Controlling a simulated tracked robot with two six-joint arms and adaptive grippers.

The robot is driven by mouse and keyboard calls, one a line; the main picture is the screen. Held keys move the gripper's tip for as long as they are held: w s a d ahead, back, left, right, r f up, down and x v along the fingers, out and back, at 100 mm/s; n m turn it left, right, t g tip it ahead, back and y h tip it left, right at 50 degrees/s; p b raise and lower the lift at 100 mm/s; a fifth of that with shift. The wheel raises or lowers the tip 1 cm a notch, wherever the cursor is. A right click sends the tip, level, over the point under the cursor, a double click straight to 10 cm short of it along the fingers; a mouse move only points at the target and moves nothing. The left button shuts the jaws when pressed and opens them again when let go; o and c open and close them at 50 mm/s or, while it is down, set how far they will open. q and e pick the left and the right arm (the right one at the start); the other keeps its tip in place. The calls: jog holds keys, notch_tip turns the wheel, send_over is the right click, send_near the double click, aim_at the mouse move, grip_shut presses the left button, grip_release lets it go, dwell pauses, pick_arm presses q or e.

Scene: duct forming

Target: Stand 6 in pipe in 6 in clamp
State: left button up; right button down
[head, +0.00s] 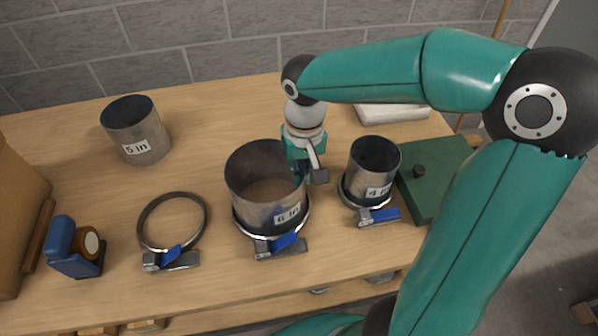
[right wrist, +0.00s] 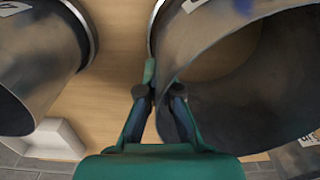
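The grey 6 in pipe (head: 255,192) stands upright, its lower end inside the 6 in clamp ring (head: 302,224) at the middle of the table. The clamp's blue-handled latch (head: 284,243) lies in front. My right gripper (head: 302,170) is at the pipe's right rim, pointing down. In the right wrist view, my right gripper's fingers (right wrist: 158,85) straddle the wall of the 6 in pipe (right wrist: 225,100) and appear shut on it; the inner fingertip is partly hidden. My left gripper is not in view.
The 4 in pipe (head: 373,170) stands in its clamp (head: 352,196), close right. An empty clamp ring (head: 144,220) lies left. The 5 in pipe (head: 135,128) stands back left. A green case (head: 430,182) is at right, a blue tool (head: 72,250) at front left.

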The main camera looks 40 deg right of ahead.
jog(key=c, duration=1.2)
grip_release()
jog(key=shift+c, duration=0.2)
notch_tip(320, 180, up, 12)
jog(key=shift+d+f, duration=0.1)
